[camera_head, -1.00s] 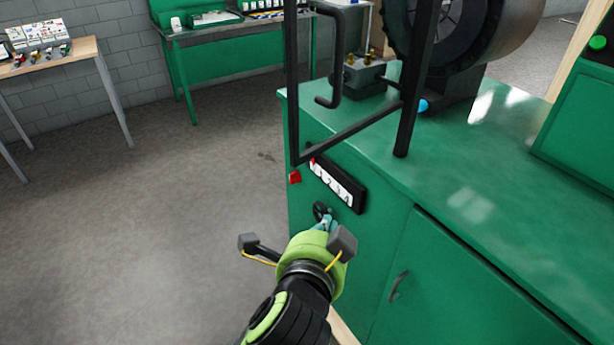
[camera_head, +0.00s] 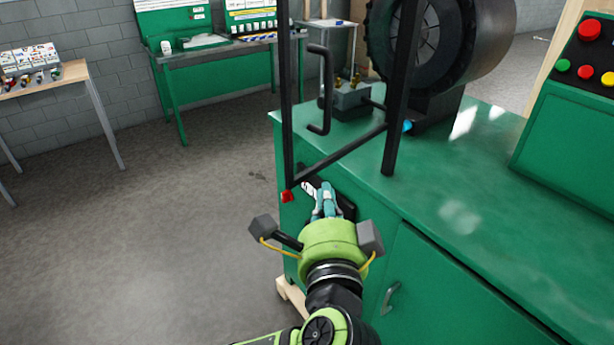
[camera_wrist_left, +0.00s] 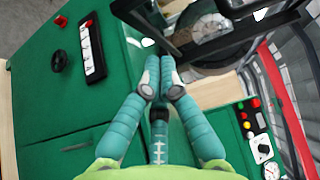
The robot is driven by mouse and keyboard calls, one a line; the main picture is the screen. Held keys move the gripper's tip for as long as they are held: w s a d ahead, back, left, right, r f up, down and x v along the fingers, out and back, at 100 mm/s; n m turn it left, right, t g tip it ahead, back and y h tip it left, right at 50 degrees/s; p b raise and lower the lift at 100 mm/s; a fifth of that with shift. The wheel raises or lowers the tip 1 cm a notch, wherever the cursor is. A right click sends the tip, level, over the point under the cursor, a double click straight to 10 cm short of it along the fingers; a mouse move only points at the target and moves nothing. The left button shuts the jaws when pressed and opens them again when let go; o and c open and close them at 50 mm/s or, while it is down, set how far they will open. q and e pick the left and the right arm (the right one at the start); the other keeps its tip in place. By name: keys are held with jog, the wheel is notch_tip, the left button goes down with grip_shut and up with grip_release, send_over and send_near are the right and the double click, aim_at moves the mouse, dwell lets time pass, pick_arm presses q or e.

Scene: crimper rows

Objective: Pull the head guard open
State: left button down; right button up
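The head guard (camera_head: 342,156) is a black bar frame standing at the corner of the green machine cabinet. Its upper part runs out of the picture. A black C-shaped handle (camera_head: 327,90) stands out on its near side. My left gripper (camera_head: 326,188) is in front of the cabinet side, below the guard's lower bar and apart from it. Its teal fingers are together with nothing between them. In the left wrist view, the fingertips (camera_wrist_left: 160,65) meet close to black bars of the guard (camera_wrist_left: 148,28). My right gripper is out of view.
The green cabinet (camera_head: 452,215) has a door handle (camera_head: 390,297) and a black label plate partly hidden by my gripper. A black wheel (camera_head: 425,40) stands behind the guard. A green control box (camera_head: 575,130) is at right.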

aim_at(306, 170)
pick_arm(q)
jog(key=w+a, duration=0.1)
jog(key=w+a+p, duration=0.1)
jog(key=shift+w+a, duration=0.2)
jog(key=shift+w, duration=0.2)
jog(key=shift+w+a, duration=0.2)
jog(key=shift+a, duration=0.1)
jog(key=shift+d, duration=0.1)
